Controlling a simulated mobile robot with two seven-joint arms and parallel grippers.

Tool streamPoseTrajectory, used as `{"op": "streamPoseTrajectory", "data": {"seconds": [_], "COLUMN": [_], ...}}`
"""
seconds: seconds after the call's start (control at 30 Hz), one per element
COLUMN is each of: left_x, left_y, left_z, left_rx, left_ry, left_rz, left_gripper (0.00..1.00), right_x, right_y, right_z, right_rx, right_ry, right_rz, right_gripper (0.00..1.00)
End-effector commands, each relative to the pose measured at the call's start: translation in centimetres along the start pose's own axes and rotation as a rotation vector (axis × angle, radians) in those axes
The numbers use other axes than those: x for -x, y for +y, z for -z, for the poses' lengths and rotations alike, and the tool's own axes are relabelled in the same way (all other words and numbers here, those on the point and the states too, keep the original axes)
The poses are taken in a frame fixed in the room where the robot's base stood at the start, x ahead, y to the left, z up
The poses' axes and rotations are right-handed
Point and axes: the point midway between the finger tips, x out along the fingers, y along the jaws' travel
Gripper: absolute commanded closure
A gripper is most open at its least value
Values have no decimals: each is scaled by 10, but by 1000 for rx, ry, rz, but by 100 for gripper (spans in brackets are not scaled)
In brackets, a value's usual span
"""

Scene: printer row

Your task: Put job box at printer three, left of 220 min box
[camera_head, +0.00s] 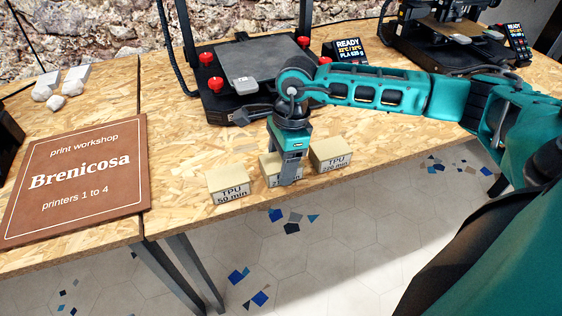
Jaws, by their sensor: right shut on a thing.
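My right gripper (291,170) points down at the front of the table and is shut on a tan job box (269,169). The gripper covers most of this box's label, so I cannot read it fully. The box is between two others in the row. The TPU 220 min box (331,155) is just to its right. The TPU 50 min box (228,185) is to its left, with a small gap. I cannot tell whether the held box rests on the table or is slightly raised. My left gripper is not in the view.
A black printer (253,66) with red knobs and a grey part on its bed stands behind the boxes. Its display (347,51) reads READY, PLA. Another printer (450,38) stands at the right back. A brown Brenicosa sign (80,180) lies at left. The table's front edge is close to the boxes.

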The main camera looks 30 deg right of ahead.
Motion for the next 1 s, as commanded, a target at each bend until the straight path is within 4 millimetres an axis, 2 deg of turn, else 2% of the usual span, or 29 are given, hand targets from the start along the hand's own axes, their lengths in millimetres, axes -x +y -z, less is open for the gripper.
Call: {"op": "streamPoseTrajectory", "data": {"seconds": [0.37, 0.4, 0.6, 0.67, 0.87, 1.0], "left_x": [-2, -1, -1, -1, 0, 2], "left_y": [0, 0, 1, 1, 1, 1], "left_z": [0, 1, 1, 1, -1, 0], "left_rx": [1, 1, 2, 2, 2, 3], "left_ry": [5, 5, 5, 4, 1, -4], "left_rz": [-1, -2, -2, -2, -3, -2], "left_gripper": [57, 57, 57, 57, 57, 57], "right_x": [-6, -4, -4, -4, -4, 4], "right_y": [-1, -1, 0, 0, 0, -1], "right_z": [0, 0, 0, 0, 0, 0], "right_rx": [1, 0, 0, 0, 0, 0], "right_ry": [-2, -1, -1, -1, -1, -1], "right_rz": [3, 2, 2, 2, 2, 4], "right_gripper": [71, 33, 14, 11, 11, 11]}}
